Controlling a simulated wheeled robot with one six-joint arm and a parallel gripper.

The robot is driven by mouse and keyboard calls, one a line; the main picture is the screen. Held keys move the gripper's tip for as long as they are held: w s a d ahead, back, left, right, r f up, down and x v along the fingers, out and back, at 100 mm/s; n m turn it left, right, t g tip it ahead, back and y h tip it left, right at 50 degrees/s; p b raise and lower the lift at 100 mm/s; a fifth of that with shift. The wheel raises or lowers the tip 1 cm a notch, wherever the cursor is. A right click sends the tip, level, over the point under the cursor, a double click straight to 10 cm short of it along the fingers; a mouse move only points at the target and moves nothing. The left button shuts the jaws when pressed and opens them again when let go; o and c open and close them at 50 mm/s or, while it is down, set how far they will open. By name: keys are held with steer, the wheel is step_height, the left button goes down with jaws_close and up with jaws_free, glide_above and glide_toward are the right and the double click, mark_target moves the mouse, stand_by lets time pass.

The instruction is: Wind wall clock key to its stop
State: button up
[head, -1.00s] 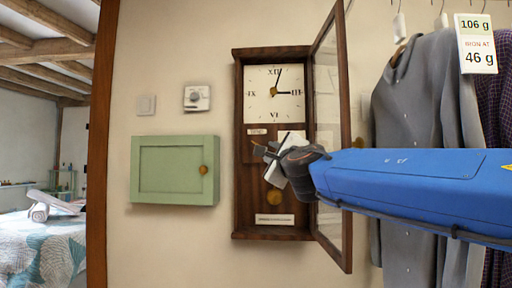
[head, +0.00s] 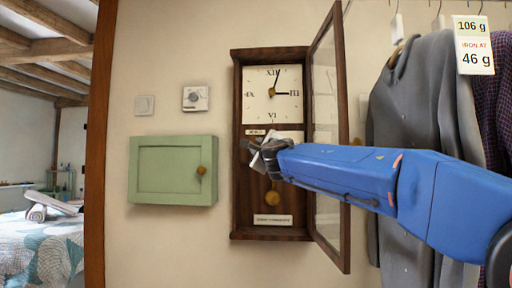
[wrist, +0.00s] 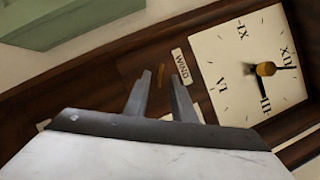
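The wall clock (head: 239,190) hangs in a dark wooden case with its glazed door (head: 328,130) swung open to the right. Its white dial (head: 258,105) is above a small WIND label (head: 256,132). The wrist view shows the dial (wrist: 235,80) and label (wrist: 182,66) tilted. My gripper (head: 248,148) is in front of the case just below the label. In the wrist view my gripper (wrist: 162,68) has its two fingers apart. A thin orange-brown piece (wrist: 161,75), possibly the key, shows between them; contact is not visible.
A brass pendulum bob (head: 272,198) hangs lower in the case. A green wall cabinet (head: 165,170) is to the left, below a thermostat-like dial (head: 195,98). The open door stands close to my arm. Grey clothes (head: 425,100) hang at the right.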

steer(key=shift+x, duration=0.95)
steer(key=shift+c, duration=0.5)
jaws_close()
